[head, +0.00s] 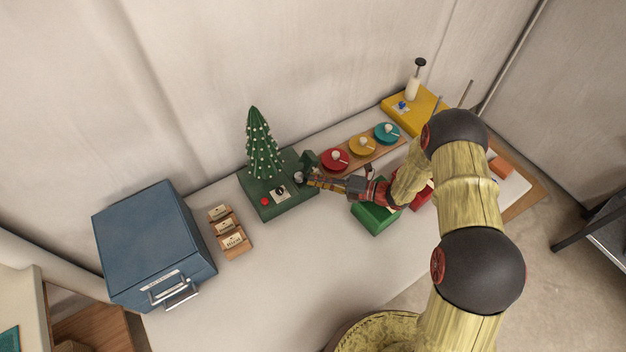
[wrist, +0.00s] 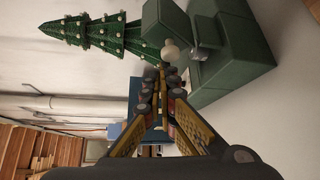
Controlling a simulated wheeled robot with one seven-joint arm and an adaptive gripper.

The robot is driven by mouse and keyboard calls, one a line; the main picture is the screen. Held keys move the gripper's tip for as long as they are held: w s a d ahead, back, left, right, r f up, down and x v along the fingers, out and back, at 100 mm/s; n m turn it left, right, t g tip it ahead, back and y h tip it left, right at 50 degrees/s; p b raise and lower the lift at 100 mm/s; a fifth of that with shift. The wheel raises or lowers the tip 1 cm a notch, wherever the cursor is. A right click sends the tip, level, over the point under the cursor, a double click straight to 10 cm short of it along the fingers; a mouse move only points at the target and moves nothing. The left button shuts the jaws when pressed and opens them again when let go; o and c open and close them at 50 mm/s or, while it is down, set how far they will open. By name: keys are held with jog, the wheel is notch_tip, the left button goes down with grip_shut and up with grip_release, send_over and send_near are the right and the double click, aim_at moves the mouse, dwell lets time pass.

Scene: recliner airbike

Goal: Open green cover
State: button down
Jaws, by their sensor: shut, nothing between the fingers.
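A dark green base (head: 268,205) carries a small decorated tree (head: 263,150), a red button and a dial. A raised green block (head: 309,160) stands at its right end, with a round knob near it. A brighter green box (head: 375,218) sits under my forearm, partly hidden. I cannot tell which green part is the cover; none looks clearly open. My gripper (head: 312,181) is shut and empty beside the base's right end. In the wrist view, my fingertips (wrist: 157,82) are close to a pale knob (wrist: 170,50) and the green block (wrist: 225,50); contact is unclear.
A blue cabinet (head: 150,240) and wooden card holders (head: 229,232) stand to the left. Red, yellow and teal discs (head: 386,133) sit on a wooden board behind my arm. A yellow box (head: 420,112) stands at the back right. The front middle of the table is clear.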

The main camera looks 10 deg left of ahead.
jog(key=shift+w+d+r+p, duration=0.1)
jog(key=shift+w+d+p, duration=0.35)
jog(key=shift+w+d, duration=0.35)
jog(key=shift+d, duration=0.1)
dwell(0.4)
notch_tip(320, 180, up, 10)
dwell(0.6)
